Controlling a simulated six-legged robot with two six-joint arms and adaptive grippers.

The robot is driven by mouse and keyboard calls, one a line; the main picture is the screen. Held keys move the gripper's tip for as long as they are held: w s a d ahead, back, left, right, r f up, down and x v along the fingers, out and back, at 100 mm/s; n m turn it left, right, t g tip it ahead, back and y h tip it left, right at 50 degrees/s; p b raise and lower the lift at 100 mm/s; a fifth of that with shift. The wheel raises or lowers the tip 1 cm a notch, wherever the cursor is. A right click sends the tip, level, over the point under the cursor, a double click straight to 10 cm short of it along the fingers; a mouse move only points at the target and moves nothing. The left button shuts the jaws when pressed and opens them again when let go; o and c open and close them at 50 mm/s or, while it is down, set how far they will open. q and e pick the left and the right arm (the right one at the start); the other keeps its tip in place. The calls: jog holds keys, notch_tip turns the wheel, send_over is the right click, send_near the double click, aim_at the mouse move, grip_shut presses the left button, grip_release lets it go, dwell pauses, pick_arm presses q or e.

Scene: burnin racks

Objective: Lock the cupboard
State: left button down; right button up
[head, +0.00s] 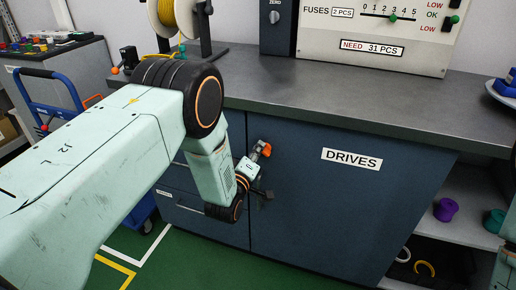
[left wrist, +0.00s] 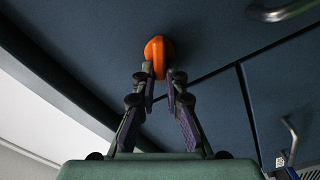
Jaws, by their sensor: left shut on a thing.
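The cupboard door (head: 330,215) is dark blue, carries a DRIVES label (head: 351,159) and looks closed in its frame. An orange knob or key head (head: 266,148) sits near the door's upper left corner; it also shows in the left wrist view (left wrist: 158,52). My left gripper (head: 257,156) is at it, and in the left wrist view its fingertips (left wrist: 160,77) are closed on its two sides. The fingers partly hide the orange piece, so its turn is hard to tell. My right gripper does not show.
Drawers (head: 190,215) with metal handles lie left of the door. The grey worktop (head: 350,105) overhangs it and bears a fuse gauge panel (head: 370,30) and a cable spool (head: 175,20). A blue trolley (head: 60,100) stands left. Open shelves (head: 468,185) are at right.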

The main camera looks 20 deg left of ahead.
pick_arm(q)
jog(key=n, duration=0.3)
jog(key=f+n, duration=0.1)
jog(key=n, duration=0.2)
jog(key=shift+a, duration=0.15)
dwell(0.4)
jog(key=c, duration=1.4)
grip_release()
jog(key=s, duration=1.2)
jog(key=shift+a, duration=0.2)
